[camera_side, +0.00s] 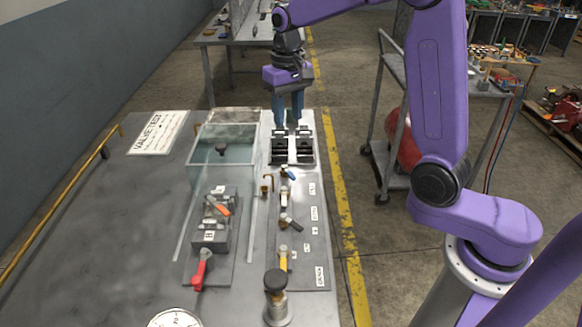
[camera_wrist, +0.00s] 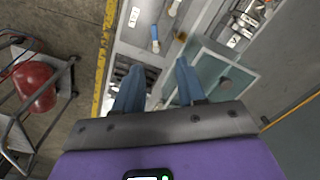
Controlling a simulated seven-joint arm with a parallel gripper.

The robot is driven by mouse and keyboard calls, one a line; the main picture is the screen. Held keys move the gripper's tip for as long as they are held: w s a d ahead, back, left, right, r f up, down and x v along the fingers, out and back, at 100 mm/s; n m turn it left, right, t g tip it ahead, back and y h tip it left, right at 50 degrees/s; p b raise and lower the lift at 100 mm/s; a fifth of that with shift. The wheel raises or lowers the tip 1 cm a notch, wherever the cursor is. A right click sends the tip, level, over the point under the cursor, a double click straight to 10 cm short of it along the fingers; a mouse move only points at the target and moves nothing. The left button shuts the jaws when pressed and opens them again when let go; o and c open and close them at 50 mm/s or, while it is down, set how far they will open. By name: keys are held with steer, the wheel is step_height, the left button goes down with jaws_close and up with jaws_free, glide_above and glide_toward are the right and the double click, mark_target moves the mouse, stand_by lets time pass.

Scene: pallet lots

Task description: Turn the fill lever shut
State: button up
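Several small levers stand on the bench. A blue-handled lever (camera_side: 288,174) lies on the right-hand panel (camera_side: 313,262), with a dark-handled lever (camera_side: 290,221) and a yellow one (camera_side: 283,257) nearer the camera. The labels are too small to read surely, so I cannot tell which is the fill lever. The blue handle also shows in the wrist view (camera_wrist: 155,42), ahead of the fingers. My gripper (camera_side: 289,122) points down above the black slotted blocks (camera_side: 281,152) at the panel's far end. In the wrist view its blue fingers (camera_wrist: 160,66) are apart with nothing between them.
A clear tank (camera_side: 222,160) stands left of the panel. A block with an orange lever (camera_side: 217,205) and a red lever (camera_side: 200,270) sits before it. A brass-and-black fitting (camera_side: 276,300) and a gauge (camera_side: 174,319) are at the front.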

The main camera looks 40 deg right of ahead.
mark_target(291, 174)
steer(key=shift+m, duration=0.6)
steer(key=f, duration=0.5)
steer(key=d+f, duration=0.1)
steer(key=f, duration=1.1)
steer(key=shift+w+d+f, duration=0.25)
steer(key=shift+d, duration=0.05)
steer(key=shift+c, duration=0.3)
jaws_close()
